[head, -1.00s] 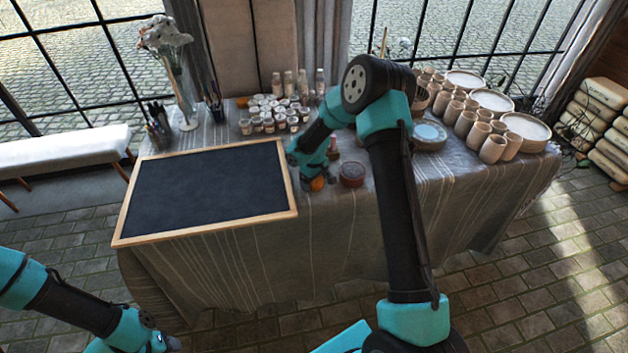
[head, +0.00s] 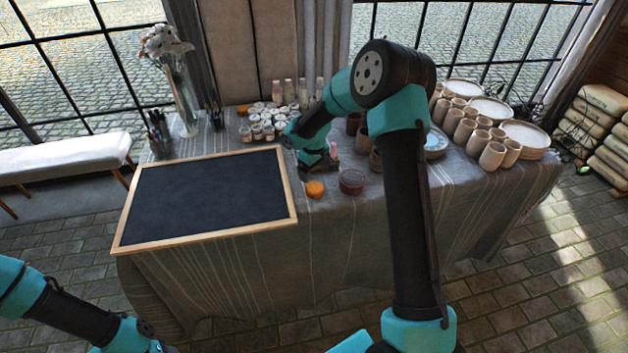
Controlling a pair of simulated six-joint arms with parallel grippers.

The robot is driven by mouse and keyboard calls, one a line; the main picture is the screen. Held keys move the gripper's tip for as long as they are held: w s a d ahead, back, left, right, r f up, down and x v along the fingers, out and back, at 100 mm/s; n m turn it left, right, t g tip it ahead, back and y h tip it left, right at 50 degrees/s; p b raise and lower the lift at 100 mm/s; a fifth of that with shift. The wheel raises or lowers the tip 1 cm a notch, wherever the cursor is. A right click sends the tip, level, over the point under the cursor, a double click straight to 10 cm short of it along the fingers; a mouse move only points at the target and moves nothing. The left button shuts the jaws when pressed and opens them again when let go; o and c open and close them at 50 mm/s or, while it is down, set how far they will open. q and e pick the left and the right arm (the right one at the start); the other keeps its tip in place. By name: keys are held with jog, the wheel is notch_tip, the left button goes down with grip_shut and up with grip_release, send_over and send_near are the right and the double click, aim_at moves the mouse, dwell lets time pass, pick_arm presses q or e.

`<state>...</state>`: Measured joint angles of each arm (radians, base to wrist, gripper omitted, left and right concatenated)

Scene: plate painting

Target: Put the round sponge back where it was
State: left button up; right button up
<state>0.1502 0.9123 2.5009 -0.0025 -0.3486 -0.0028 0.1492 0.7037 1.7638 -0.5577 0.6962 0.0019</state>
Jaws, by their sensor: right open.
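The round orange sponge (head: 315,189) lies on the table near its front edge, between the blackboard (head: 208,197) and a dark red bowl (head: 352,181). My right gripper (head: 312,170) is just behind and above the sponge, open and apart from it. My right arm hides part of the table behind it. My left arm shows at the lower left, off the table, and its fingertips are out of the frame.
Small paint jars (head: 265,122) stand behind the gripper. Another orange item (head: 242,111) lies at the back left of them. Cups (head: 465,131) and stacked plates (head: 525,136) fill the right side. A flower vase (head: 183,95) stands at the back left.

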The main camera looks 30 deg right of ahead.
jog(key=shift+r, duration=1.6)
jog(key=c, duration=1)
